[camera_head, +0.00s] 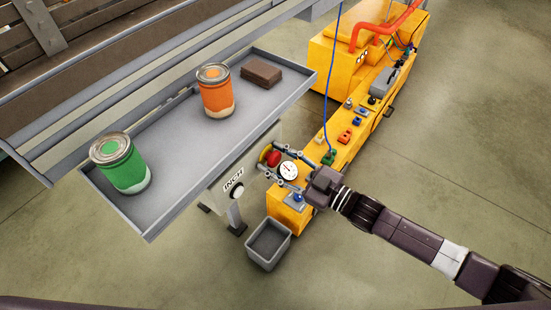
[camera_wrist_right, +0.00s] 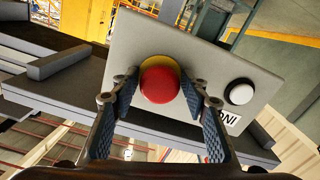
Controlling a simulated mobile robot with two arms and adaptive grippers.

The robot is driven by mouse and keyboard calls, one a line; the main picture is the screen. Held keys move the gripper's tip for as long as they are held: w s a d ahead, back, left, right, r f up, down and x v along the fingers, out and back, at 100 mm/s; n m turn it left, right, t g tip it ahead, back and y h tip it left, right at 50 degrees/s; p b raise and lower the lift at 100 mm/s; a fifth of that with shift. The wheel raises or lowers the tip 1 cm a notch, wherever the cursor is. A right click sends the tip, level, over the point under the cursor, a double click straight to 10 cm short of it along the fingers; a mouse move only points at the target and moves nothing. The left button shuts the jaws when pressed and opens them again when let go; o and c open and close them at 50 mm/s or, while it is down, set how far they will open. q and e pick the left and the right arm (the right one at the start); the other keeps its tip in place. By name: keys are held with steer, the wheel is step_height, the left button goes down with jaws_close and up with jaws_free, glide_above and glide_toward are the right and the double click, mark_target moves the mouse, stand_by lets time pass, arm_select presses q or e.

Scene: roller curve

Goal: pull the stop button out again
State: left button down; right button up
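The stop button (camera_wrist_right: 160,84) is a round red knob with a yellow collar (camera_wrist_right: 154,63) behind it, on a pale grey panel (camera_wrist_right: 205,66). It also shows in the head view (camera_head: 274,158), under the tray's near right side. My right gripper (camera_wrist_right: 160,80) is open, with one finger on each side of the red knob. The fingertips are very close to its edges; I cannot tell whether they touch. In the head view my right gripper (camera_head: 271,160) reaches in from the right. My left gripper is not in view.
A white button (camera_wrist_right: 241,93) marked INCH sits beside the stop button. Above is a grey tray (camera_head: 175,135) with a green can (camera_head: 121,166), an orange can (camera_head: 215,92) and a brown block (camera_head: 261,72). A yellow cart (camera_head: 345,130) and grey bin (camera_head: 268,243) stand nearby.

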steer(key=c, duration=0.9)
steer(key=shift+s+d, duration=0.25)
steer(key=shift+d, duration=0.15)
steer(key=shift+c, duration=0.2)
steer(key=o, duration=1.3)
steer(key=shift+s+d, duration=0.15)
steer(key=shift+d, duration=0.05)
steer(key=v, duration=1.2)
